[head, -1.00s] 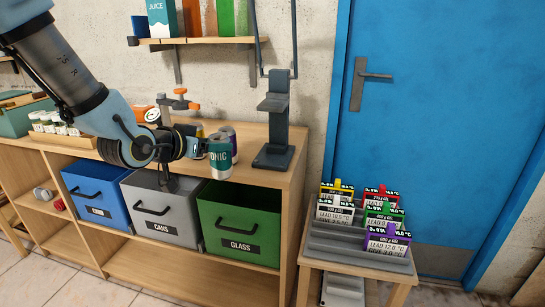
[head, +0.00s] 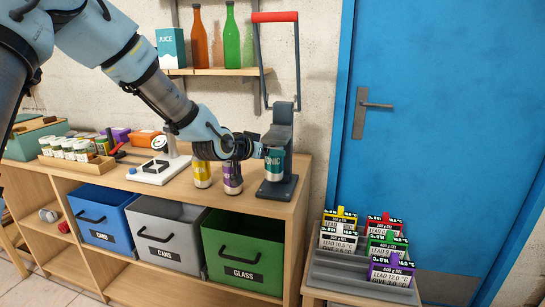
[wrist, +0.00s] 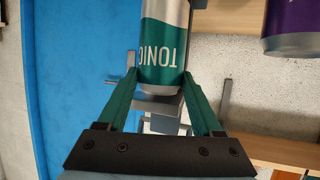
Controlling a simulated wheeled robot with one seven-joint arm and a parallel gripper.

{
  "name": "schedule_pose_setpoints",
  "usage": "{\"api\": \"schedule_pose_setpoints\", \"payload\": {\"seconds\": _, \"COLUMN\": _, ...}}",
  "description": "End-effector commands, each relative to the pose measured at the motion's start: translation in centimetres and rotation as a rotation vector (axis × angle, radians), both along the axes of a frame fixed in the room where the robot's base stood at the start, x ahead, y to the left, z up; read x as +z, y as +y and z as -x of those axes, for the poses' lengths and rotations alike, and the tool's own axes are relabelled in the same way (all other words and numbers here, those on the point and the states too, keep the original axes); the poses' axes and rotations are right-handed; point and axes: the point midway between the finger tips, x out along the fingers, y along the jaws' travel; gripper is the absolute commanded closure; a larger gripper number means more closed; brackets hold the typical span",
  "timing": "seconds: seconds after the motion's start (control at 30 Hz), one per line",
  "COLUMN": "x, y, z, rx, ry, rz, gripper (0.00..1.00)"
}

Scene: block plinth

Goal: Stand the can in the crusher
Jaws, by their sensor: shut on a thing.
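The teal and silver TONIC can (head: 273,166) is upright in my gripper (head: 258,150), in front of the crusher's column. The dark grey crusher (head: 281,117) stands at the right end of the bench, with its red handle (head: 275,16) raised high. The can is over or on the crusher's base (head: 283,190); I cannot tell if it touches. In the wrist view the can (wrist: 163,45) sits between the two green fingers of my gripper (wrist: 162,80), and grey crusher parts show behind it.
A purple can (head: 232,178) and a yellow can (head: 202,175) stand close left of the crusher, below my wrist. A white-based device (head: 158,170) is further left. A shelf with bottles (head: 230,71) hangs above. Bins, including the green one (head: 243,250), sit below the bench top.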

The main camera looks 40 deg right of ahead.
Motion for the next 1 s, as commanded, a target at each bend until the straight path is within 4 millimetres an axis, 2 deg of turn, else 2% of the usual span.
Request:
{"api": "schedule_pose_setpoints", "payload": {"seconds": 0.2, "x": -0.2, "y": -1.8, "z": -0.4, "rx": -0.001, "ry": 0.003, "rz": -0.002, "gripper": 1.00}}
{"api": "schedule_pose_setpoints", "payload": {"seconds": 0.3, "x": -1.9, "y": -1.6, "z": -0.3, "rx": 0.000, "ry": 0.006, "rz": -0.005, "gripper": 1.00}}
{"api": "schedule_pose_setpoints", "payload": {"seconds": 0.43, "x": -3.2, "y": -1.6, "z": -0.4, "rx": -0.001, "ry": 0.002, "rz": -0.002, "gripper": 1.00}}
{"api": "schedule_pose_setpoints", "payload": {"seconds": 0.87, "x": -4.0, "y": -1.6, "z": -0.4, "rx": 0.000, "ry": 0.000, "rz": 0.000, "gripper": 1.00}}
{"api": "schedule_pose_setpoints", "payload": {"seconds": 0.9, "x": -3.9, "y": -1.6, "z": -0.4, "rx": 0.000, "ry": 0.000, "rz": 0.000, "gripper": 0.30}}
{"api": "schedule_pose_setpoints", "payload": {"seconds": 1.0, "x": -3.8, "y": -1.5, "z": -0.4, "rx": 0.000, "ry": 0.000, "rz": 0.000, "gripper": 0.18}}
